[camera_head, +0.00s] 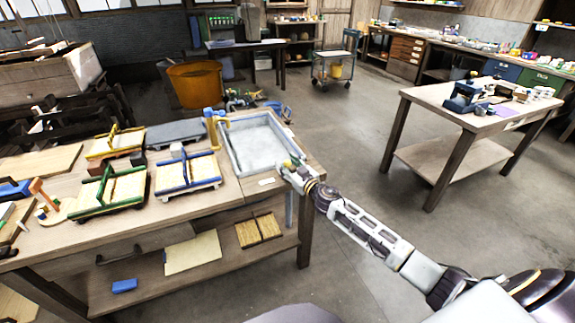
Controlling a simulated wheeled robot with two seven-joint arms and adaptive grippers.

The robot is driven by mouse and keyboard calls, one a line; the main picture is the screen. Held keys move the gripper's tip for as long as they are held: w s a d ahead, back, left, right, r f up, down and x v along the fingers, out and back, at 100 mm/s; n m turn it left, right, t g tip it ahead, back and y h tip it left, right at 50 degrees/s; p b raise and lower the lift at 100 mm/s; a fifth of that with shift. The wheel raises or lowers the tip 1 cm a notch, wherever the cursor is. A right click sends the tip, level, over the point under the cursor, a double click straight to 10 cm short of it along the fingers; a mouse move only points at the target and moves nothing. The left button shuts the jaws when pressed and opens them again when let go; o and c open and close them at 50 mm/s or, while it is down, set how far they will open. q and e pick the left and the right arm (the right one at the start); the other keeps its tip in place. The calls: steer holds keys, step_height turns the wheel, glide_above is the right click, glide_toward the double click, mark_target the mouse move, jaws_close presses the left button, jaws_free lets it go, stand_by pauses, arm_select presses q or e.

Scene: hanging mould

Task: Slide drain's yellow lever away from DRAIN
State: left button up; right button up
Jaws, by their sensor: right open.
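A grey basin (256,146) sits at the right end of the workbench. A small white label (266,182) lies on the bench edge in front of it; its lettering is too small to read. My right gripper (291,167) is at the basin's front right corner, with its arm coming in from the lower right. It is open. A small yellow-green part (287,162) shows at the fingers; I cannot tell whether it is the drain's lever or whether the fingers touch it. The gripper hides part of that corner. My left gripper is not in view.
Frames with green (110,191), blue (187,170) and yellow (115,141) parts lie left on the bench. A second table (480,110) stands to the right, with open floor between.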

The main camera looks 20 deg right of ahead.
steer(key=shift+w, duration=0.1)
steer(key=shift+c, duration=0.3)
jaws_close()
steer(key=shift+d, duration=0.5)
steer(key=d, duration=0.5)
steer(key=shift+p, duration=0.3)
steer(key=shift+d, duration=0.2)
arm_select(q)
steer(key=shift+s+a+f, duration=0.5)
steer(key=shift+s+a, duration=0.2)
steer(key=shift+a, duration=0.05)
